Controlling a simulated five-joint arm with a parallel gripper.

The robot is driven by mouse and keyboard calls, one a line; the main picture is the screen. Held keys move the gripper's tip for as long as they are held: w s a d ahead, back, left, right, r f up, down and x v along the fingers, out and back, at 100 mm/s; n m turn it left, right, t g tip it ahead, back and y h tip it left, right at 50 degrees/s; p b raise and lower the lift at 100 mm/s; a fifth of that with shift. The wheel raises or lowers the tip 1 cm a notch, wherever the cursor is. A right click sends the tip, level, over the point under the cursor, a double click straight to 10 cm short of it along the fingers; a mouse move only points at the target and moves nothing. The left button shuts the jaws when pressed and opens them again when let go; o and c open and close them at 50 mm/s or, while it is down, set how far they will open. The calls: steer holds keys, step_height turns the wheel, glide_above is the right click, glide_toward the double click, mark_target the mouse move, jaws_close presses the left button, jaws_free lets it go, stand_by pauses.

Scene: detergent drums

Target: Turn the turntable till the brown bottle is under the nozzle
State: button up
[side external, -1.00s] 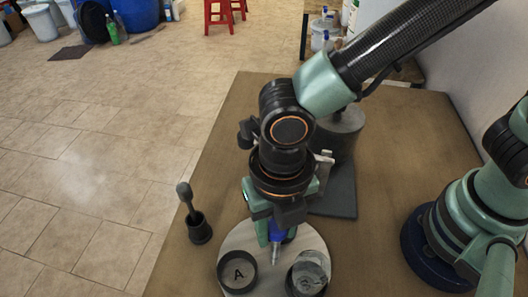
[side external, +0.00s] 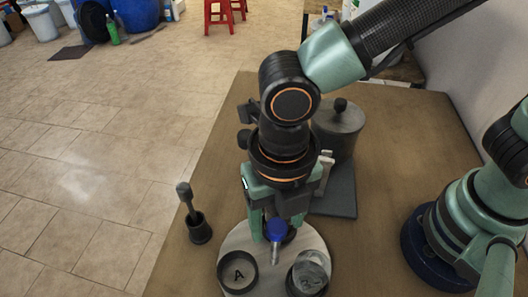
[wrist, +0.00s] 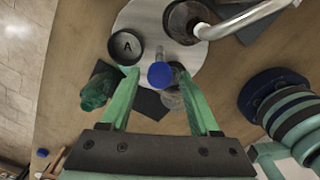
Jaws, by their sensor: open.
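The pale round turntable (side external: 270,284) lies on the brown table, with a dark cup marked A (side external: 238,272) on its left and a cup marked B (side external: 308,275) on its right. A blue knob (side external: 276,230) on a silver shaft stands over the turntable. My gripper (wrist: 160,72) is open, with one green finger on each side of the blue knob in the wrist view; contact is not visible. A curved silver pipe (wrist: 245,22) reaches over a dark cup (wrist: 178,14) in the wrist view. I cannot make out a brown bottle.
A dark holder with a pestle-like stick (side external: 198,228) stands left of the turntable. A grey cylinder with a knob (side external: 338,130) stands behind on a dark plate. A green object (wrist: 97,88) shows in the wrist view.

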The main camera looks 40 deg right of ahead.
steer(key=shift+r, duration=2.25)
steer(key=shift+w+d+r, duration=0.1)
steer(key=shift+w+d, duration=0.1)
steer(key=w+d+m, duration=0.1)
steer(key=d+m, duration=0.1)
steer(key=w+d+r+m, duration=0.1)
steer(key=w+m, duration=0.1)
steer(key=m, duration=0.1)
steer(key=w+d+r+m+t+y, duration=0.1)
steer(key=w+d+m, duration=0.1)
steer(key=shift+d+r+m, duration=0.1)
steer(key=shift+d+m, duration=0.2)
steer(key=shift+d, duration=0.05)
steer(key=w+d+r+m+t, duration=0.2)
steer(key=d+m, duration=0.9)
steer(key=m, duration=0.1)
steer(key=w+d+r+m+t+h, duration=0.1)
steer(key=w+d+r+m+t, duration=0.1)
steer(key=d+m, duration=1)
steer(key=shift+w+m+t, duration=0.3)
steer(key=shift+w+m, duration=0.05)
steer(key=shift+m, duration=0.35)
